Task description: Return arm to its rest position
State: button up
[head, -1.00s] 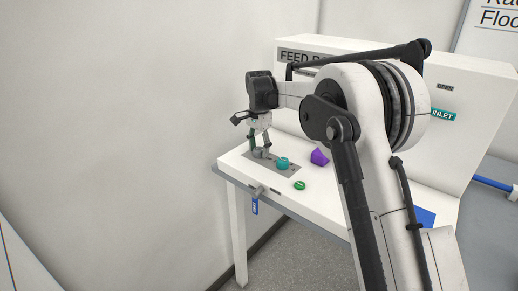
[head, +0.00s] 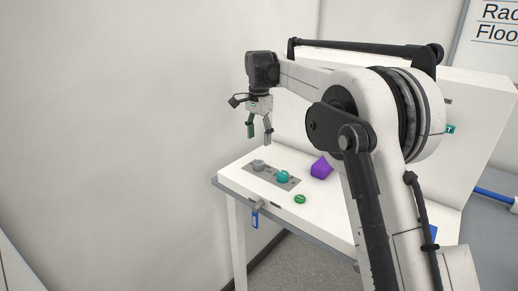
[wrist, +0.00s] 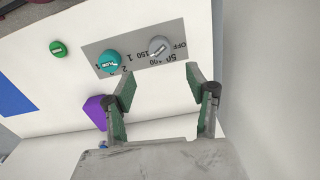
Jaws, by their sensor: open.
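My gripper (head: 259,132) hangs above the left part of the white bench in the head view, pointing down, open and empty. In the wrist view its two green-padded fingers (wrist: 160,105) stand apart with nothing between them. Below it is a grey panel with a grey knob (head: 258,165) and a teal knob (head: 283,176). The wrist view also shows the grey knob (wrist: 158,46) and the teal knob (wrist: 109,62), both clear of the fingers.
A green button (head: 300,199) and a purple object (head: 321,168) are on the white bench (head: 245,190). A white wall (head: 130,130) stands to the left. A tall white housing (head: 475,115) rises behind my arm, which hides part of it.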

jog(key=shift+r, duration=0.9)
jog(key=s+d+r+n+t, duration=0.2)
jog(key=s+d+r, duration=0.2)
jog(key=s+d, duration=0.45)
jog(key=s+d+r+n+t, duration=0.15)
jog(key=s+d+r, duration=0.35)
jog(key=s, duration=0.6)
jog(key=s+d+f+n+t, duration=0.1)
jog(key=s+d+f, duration=0.2)
jog(key=s, duration=0.5)
jog(key=s+d+f+n+t, duration=0.1)
jog(key=s+d+f+n, duration=0.1)
jog(key=s+f, duration=0.4)
jog(key=s+d+f+n+t, duration=0.1)
jog(key=s+d+f, duration=0.4)
jog(key=s, duration=0.6)
jog(key=shift+n+t, duration=0.35)
jog(key=shift+n, duration=0.1)
